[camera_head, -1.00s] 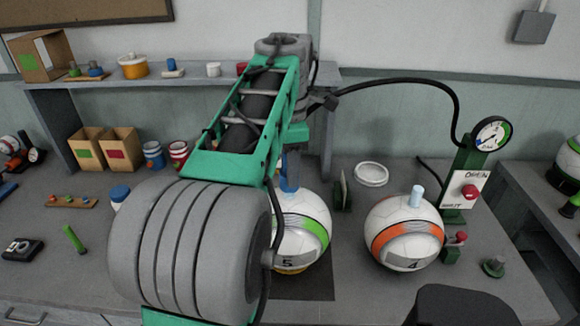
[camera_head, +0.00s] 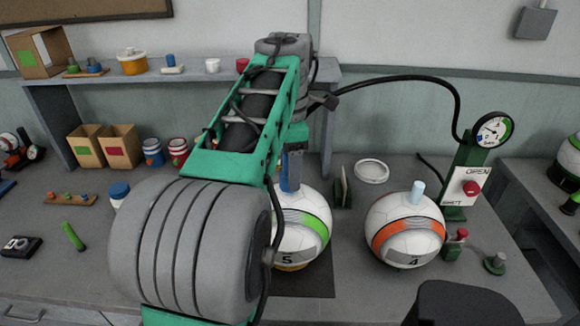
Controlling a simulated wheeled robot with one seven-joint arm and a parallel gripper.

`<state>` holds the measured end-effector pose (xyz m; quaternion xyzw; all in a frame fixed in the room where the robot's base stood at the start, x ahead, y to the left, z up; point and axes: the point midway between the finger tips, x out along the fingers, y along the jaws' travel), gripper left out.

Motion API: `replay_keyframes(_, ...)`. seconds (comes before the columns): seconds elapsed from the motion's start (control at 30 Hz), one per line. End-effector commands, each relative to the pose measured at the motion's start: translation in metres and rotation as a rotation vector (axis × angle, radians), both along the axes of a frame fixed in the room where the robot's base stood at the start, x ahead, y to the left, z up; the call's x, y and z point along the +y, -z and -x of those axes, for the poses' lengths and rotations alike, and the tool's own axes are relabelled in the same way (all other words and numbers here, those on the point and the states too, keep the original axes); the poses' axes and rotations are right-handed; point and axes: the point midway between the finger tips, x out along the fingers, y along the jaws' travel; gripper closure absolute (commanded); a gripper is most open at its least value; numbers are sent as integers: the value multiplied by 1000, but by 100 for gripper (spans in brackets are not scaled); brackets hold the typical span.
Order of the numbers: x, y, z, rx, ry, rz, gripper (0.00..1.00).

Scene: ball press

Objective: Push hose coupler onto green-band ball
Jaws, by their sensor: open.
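The green-band ball (camera_head: 313,252), white and marked 5, sits on the bench, its left side hidden behind my arm. My gripper (camera_head: 290,182) is at the top of this ball, mostly hidden by my own arm; blue and grey parts show there, and I cannot tell which belong to the gripper or to a coupler. The jaws are open. A black hose (camera_head: 430,86) arches from the gauge post to a dark fitting (camera_head: 326,101) beside my arm. I cannot make out the coupler or whether it touches the ball.
An orange-band ball (camera_head: 405,237) marked 4, with a light-blue peg (camera_head: 417,192) on top, stands to the right. Behind it are a gauge (camera_head: 493,130) and an open/shut board (camera_head: 463,187) with a red knob. A white ring (camera_head: 371,171) lies behind.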

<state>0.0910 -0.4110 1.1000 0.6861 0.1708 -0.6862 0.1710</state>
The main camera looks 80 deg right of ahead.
Motion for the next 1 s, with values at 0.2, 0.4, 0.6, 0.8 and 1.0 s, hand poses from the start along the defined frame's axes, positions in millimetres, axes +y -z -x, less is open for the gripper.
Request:
replay_keyframes(0.2,-1,-32,0,0,0,4,35)
replay_keyframes(0.4,-1,-69,0,0,0,2,35)
replay_keyframes(0.6,0,-78,0,0,0,0,35)
replay_keyframes(0.8,0,-78,0,0,0,1,35)
replay_keyframes(1.0,1,-77,-5,-1,2,3,35)
